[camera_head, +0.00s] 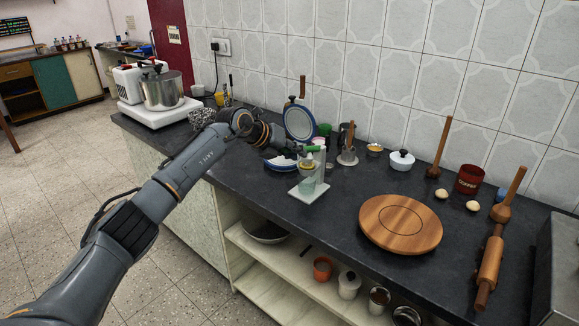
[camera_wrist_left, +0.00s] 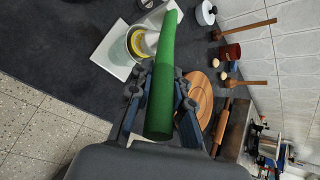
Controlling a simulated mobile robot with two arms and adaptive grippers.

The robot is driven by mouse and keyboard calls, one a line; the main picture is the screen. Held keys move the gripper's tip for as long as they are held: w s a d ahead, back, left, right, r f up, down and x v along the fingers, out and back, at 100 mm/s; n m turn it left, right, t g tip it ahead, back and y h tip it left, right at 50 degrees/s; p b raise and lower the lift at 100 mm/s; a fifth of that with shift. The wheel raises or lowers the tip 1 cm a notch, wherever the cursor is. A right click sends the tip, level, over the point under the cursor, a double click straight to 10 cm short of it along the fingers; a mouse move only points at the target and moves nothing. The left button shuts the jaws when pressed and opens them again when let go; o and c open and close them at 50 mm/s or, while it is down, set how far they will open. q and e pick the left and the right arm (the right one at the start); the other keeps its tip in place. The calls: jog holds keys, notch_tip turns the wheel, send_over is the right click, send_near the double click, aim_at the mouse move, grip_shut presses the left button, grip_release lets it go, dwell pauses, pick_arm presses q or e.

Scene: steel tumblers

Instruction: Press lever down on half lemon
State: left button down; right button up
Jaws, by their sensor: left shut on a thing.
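The lemon press has a white stand and base plate (camera_head: 318,190), with a clear glass under its cup. Its lever has a green handle (camera_head: 312,149), which looks close to level in the head view and fills the middle of the left wrist view (camera_wrist_left: 164,90). My left gripper (camera_head: 290,143) is shut on this handle, with one finger on each side of it in the wrist view. A yellow rim or piece (camera_wrist_left: 136,42) shows at the press cup beside the lever; I cannot tell how much of it is the half lemon. My right gripper is out of view.
A round wooden board (camera_head: 400,224) lies right of the press, with a rolling pin (camera_head: 490,262) beyond it. A white pot (camera_head: 401,160) and a dark red tin (camera_head: 469,179) stand near the tiled wall. A round blue-rimmed plate (camera_head: 299,122) stands behind my gripper.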

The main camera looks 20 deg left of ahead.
pick_arm(q)
jog(key=shift+s+f+b, duration=0.1)
jog(key=shift+f+b, duration=0.2)
jog(key=shift+f, duration=0.2)
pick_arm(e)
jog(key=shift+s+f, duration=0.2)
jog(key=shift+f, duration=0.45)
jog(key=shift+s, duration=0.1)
pick_arm(q)
jog(key=c, duration=1.2)
grip_release()
jog(key=shift+a, duration=0.1)
jog(key=shift+t, duration=0.3)
jog(key=v, duration=1.2)
jog(key=shift+a, duration=0.15)
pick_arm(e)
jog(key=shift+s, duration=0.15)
pick_arm(q)
jog(key=shift+f, duration=0.1)
